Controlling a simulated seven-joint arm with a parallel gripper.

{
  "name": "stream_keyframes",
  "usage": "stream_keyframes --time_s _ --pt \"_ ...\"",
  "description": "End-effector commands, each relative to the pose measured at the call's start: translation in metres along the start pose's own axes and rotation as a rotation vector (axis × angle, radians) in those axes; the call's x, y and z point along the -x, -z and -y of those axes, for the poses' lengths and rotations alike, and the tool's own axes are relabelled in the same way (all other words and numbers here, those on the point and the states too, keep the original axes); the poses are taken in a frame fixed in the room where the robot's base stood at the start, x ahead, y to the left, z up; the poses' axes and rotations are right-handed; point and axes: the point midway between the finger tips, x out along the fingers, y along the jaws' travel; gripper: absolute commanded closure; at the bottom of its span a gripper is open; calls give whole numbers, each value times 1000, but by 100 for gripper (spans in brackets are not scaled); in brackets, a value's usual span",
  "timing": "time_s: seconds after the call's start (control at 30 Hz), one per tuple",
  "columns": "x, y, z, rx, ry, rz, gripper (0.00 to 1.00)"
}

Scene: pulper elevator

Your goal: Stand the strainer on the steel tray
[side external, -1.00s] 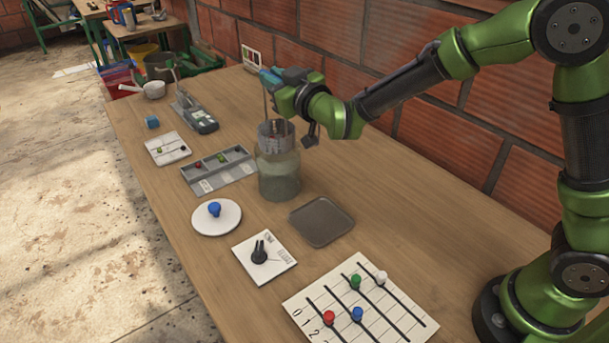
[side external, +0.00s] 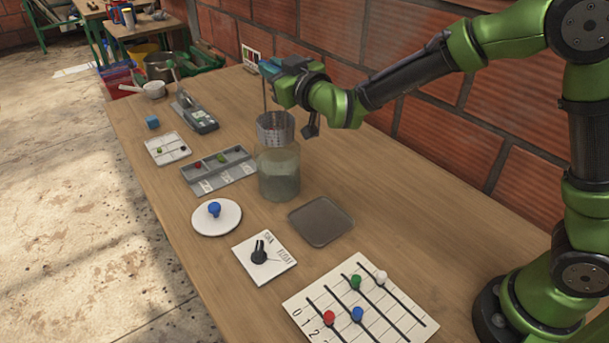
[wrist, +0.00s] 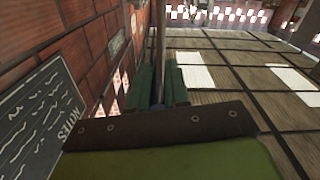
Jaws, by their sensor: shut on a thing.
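The strainer (side external: 276,129) is a perforated metal cup on a long thin upright handle. It hangs upright just above the mouth of the cloudy glass jar (side external: 279,175); its bottom edge is close to the jar's rim, and I cannot tell if it is fully clear. My gripper (side external: 266,74) is shut on the strainer's handle, near its top. In the wrist view the handle (wrist: 160,50) runs between the green fingers (wrist: 162,86); the cup is hidden there. The steel tray (side external: 321,221) is a flat, dark grey square on the table, right and in front of the jar, and is empty.
Left of the jar is a grey compartment tray (side external: 218,170) with small balls. A white disc with a blue knob (side external: 214,210), a dial card (side external: 264,258) and a numbered peg board (side external: 360,302) lie nearer. A brick wall (side external: 450,120) runs behind the table.

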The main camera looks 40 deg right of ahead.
Motion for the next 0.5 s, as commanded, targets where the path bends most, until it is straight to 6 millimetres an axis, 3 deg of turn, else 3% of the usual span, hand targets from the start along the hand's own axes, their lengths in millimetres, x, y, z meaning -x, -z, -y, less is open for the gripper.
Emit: stream_keyframes --time_s 0.27,0.5 --pt "1 2 4 0 7 -2 100" --pt "20 18 36 -1 57 -13 100"
